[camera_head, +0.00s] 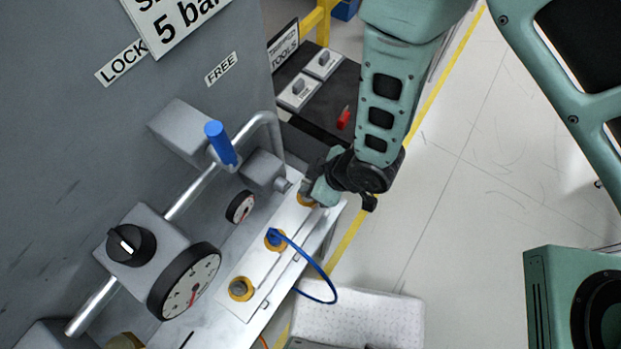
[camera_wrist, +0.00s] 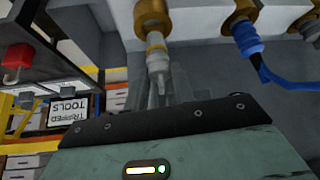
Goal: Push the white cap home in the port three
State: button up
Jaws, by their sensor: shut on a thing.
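The white cap (camera_wrist: 156,50) shows in the wrist view, upright in the picture, with its upper end at the mouth of a brass port (camera_wrist: 152,14). I cannot tell how deep it sits. My gripper (camera_wrist: 159,88) is shut on the cap's lower part; its fingers look blurred and pale. In the head view my gripper (camera_head: 309,191) is at the far end of the port strip (camera_head: 228,302), over the farthest brass port (camera_head: 306,200). The cap is hidden there by my gripper. No port number is readable.
The middle port holds a blue plug (camera_head: 274,237) with a looping blue hose (camera_head: 326,284). The nearest brass port (camera_head: 241,288) is beside it. Gauges (camera_head: 185,282), a pipe and a blue-handled lever (camera_head: 220,143) stand left. Open floor lies right.

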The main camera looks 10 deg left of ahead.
jog(key=shift+f+b, duration=1.1)
jog(key=shift+f, duration=0.3)
jog(key=shift+f+b, duration=0.6)
jog(key=shift+f, duration=0.1)
dwell(0.8)
jog(key=o, duration=1.1)
jog(key=p+v, duration=0.5)
jog(key=v, duration=1.2)
jog(key=shift+r, duration=0.2)
